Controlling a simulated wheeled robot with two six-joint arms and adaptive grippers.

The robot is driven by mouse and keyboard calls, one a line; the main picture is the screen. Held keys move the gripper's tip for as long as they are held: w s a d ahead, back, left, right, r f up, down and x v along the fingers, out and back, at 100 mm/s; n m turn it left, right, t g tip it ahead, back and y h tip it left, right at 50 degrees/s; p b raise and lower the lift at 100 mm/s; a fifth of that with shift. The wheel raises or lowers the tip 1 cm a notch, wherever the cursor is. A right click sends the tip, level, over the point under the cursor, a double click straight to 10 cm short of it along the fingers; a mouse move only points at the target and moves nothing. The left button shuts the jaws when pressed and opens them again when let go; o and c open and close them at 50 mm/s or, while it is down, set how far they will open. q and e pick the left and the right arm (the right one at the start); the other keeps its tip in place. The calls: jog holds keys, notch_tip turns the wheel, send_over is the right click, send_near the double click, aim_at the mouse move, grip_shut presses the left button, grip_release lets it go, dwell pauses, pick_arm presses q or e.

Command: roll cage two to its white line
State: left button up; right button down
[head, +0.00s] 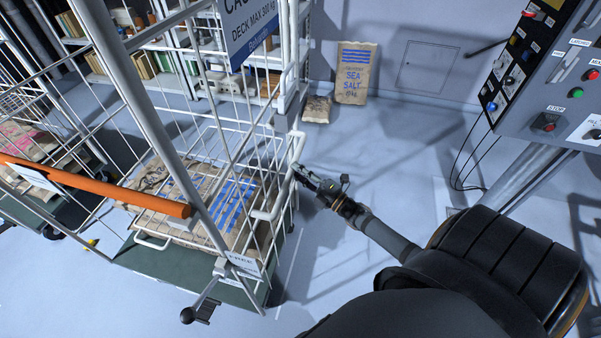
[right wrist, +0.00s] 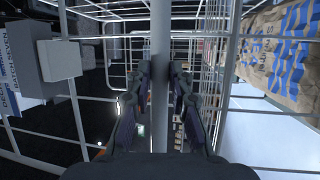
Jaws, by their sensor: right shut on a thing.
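A white wire roll cage (head: 265,215) with a green deck stands at the left of the head view, with printed sacks (head: 225,200) lying in it. Its blue sign (head: 248,22) is cut off, so I cannot read its number. My right gripper (head: 298,172) is at the cage's right side, shut on a white tube of its frame. In the right wrist view the tube (right wrist: 160,75) runs upright between the two fingers. My left gripper is not in view. I cannot make out the white line for sure.
Another cage (head: 30,150) stands at the far left. An orange bar (head: 95,187) crosses in front. A salt sack (head: 356,73) leans on the back wall beside a smaller sack (head: 317,108). A control panel (head: 550,75) is at the right. Floor between is clear.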

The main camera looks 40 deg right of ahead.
jog(key=shift+w+a+r, duration=0.1)
jog(key=shift+w+r, duration=0.05)
jog(key=shift+r, duration=0.45)
jog(key=c, duration=1.4)
grip_release()
jog(key=shift+o, duration=1)
jog(key=shift+f, duration=0.2)
jog(key=v, duration=1.2)
